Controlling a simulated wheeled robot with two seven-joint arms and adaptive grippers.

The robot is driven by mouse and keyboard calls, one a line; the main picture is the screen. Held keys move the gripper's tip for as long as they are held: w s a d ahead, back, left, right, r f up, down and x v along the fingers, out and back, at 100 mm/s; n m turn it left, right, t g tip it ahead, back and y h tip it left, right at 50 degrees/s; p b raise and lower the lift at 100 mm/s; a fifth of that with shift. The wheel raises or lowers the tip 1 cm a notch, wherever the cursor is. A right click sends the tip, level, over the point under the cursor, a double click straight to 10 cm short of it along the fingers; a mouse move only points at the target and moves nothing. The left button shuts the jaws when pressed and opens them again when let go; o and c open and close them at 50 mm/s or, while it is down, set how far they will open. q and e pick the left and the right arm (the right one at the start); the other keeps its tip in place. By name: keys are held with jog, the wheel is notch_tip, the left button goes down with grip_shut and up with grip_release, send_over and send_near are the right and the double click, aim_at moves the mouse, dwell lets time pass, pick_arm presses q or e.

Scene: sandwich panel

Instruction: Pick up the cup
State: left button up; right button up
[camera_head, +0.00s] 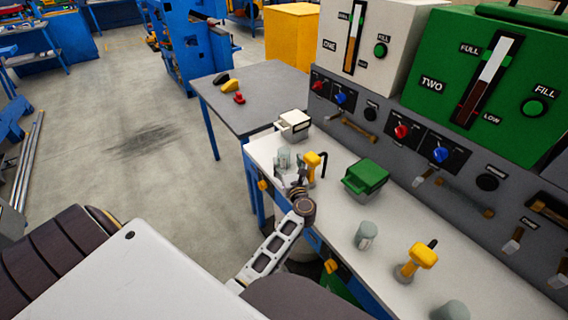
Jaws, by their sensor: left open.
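A pale grey cup (284,158) stands near the left end of the white worktop, close to a yellow-handled tool. My left gripper (290,174) is at this cup, with its jaws open. The gripper partly overlaps the cup in this view, and I cannot tell whether they touch. A second grey cup (366,235) stands farther right on the worktop, in front of the green box. A third grey cup (451,311) is cut off by the bottom edge. My right gripper is not in view.
The yellow-handled tool (312,160) stands just right of the left gripper. A white box (293,124), a green box (366,178) and another yellow-handled tool (419,257) are also on the worktop (335,200). A control panel with knobs and levers rises behind.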

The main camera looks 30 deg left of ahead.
aim_at(285, 156)
pick_arm(q)
jog(key=shift+x, duration=3.1)
jog(key=c, duration=1.2)
jog(key=shift+r, duration=0.15)
jog(key=shift+r, duration=0.1)
jog(key=s+a, duration=0.3)
jog(key=s, duration=0.5)
jog(key=s+a, duration=0.3)
jog(key=s, duration=0.5)
jog(key=shift+s+a, duration=0.35)
jog(key=shift+a, duration=0.05)
